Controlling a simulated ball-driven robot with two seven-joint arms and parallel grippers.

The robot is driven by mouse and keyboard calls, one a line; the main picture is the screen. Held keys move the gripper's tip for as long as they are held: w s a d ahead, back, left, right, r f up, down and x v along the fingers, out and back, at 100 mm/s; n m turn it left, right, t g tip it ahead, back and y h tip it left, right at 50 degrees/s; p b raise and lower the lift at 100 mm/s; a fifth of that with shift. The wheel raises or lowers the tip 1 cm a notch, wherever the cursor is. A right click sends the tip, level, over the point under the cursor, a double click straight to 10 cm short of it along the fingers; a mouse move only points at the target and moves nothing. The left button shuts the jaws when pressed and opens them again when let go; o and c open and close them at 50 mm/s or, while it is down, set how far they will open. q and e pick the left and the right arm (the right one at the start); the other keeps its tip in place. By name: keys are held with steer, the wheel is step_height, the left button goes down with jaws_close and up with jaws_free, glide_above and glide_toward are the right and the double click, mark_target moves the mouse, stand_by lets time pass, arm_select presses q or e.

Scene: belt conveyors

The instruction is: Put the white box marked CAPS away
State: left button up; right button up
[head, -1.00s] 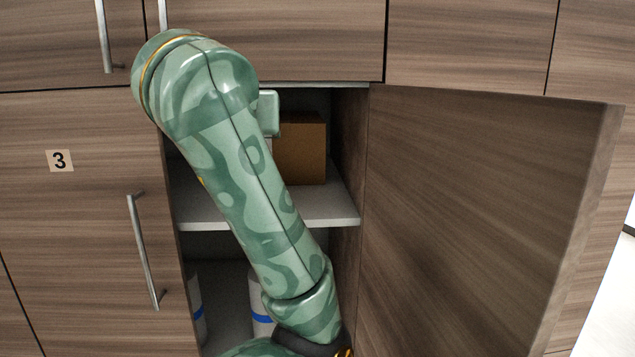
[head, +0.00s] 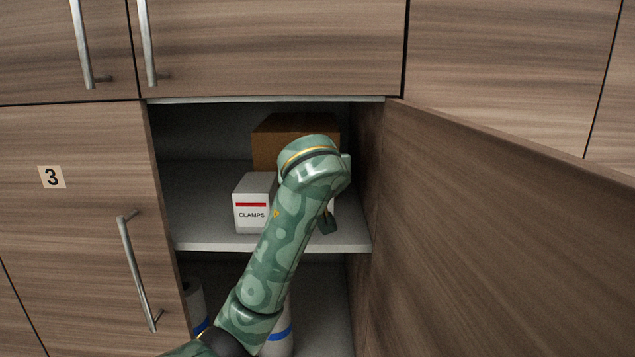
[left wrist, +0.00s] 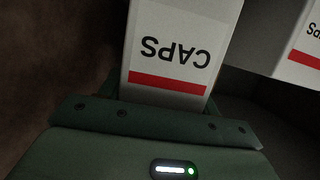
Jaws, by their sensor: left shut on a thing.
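The white CAPS box (left wrist: 165,50) has a red stripe and shows upside down in the left wrist view. My left gripper (left wrist: 160,100) is shut on it. In the head view my left arm reaches into the open cupboard, and the gripper (head: 328,222) is at the upper shelf (head: 210,243), right of a white CLAMPS box (head: 250,205). My arm hides most of the gripper and of the CAPS box there. I cannot tell whether the box touches the shelf. My right gripper is not in view.
A brown box (head: 285,128) stands at the back of the upper shelf. Another white box (left wrist: 300,45) is cut off at the wrist view's right edge. The open door (head: 500,230) borders the cupboard on the right. Bottles (head: 281,335) stand below. The shelf's left part is bare.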

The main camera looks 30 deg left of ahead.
arm_select(q)
steer(key=shift+w+f, duration=0.1)
steer(key=shift+f, duration=0.05)
steer(key=shift+w+f, duration=0.1)
steer(key=shift+f, duration=0.15)
step_height(320, 180, down, 3)
steer(key=shift+r+p, duration=0.2)
steer(key=shift+p, duration=0.15)
steer(key=shift+f, duration=0.25)
steer(key=o, duration=1.2)
steer(key=shift+f, duration=0.1)
